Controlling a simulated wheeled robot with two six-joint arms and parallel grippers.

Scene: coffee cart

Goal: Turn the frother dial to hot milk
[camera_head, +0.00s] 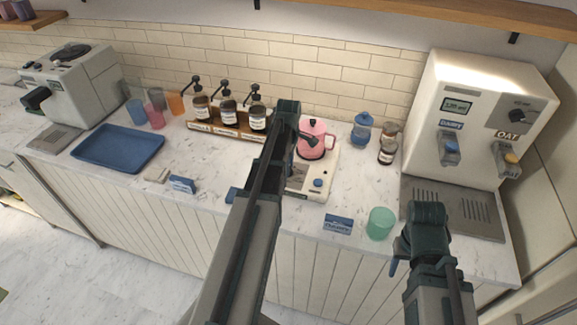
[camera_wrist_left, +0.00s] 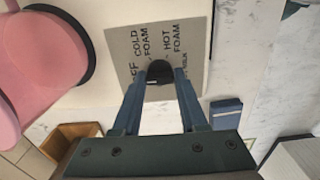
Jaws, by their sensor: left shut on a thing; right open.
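The frother (camera_head: 327,185) is a pale base on the counter with a pink jug (camera_head: 312,140) on it. In the left wrist view its grey panel (camera_wrist_left: 193,38) reads COLD FOAM and HOT FOAM; other lettering is partly covered. My left gripper (camera_wrist_left: 160,80) is shut on the dial, a finger on each side. Its pointing direction cannot be told. In the head view my left arm hides the dial. My right gripper (camera_head: 398,262) is open, low by the counter's front edge, apart from the frother.
A green cup (camera_head: 380,223) and a blue card (camera_head: 338,224) stand near the counter's front edge. A dispenser (camera_head: 470,115) is at right. Syrup bottles (camera_head: 228,113) in a wooden rack stand behind my left arm. A blue tray (camera_head: 118,147) lies left.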

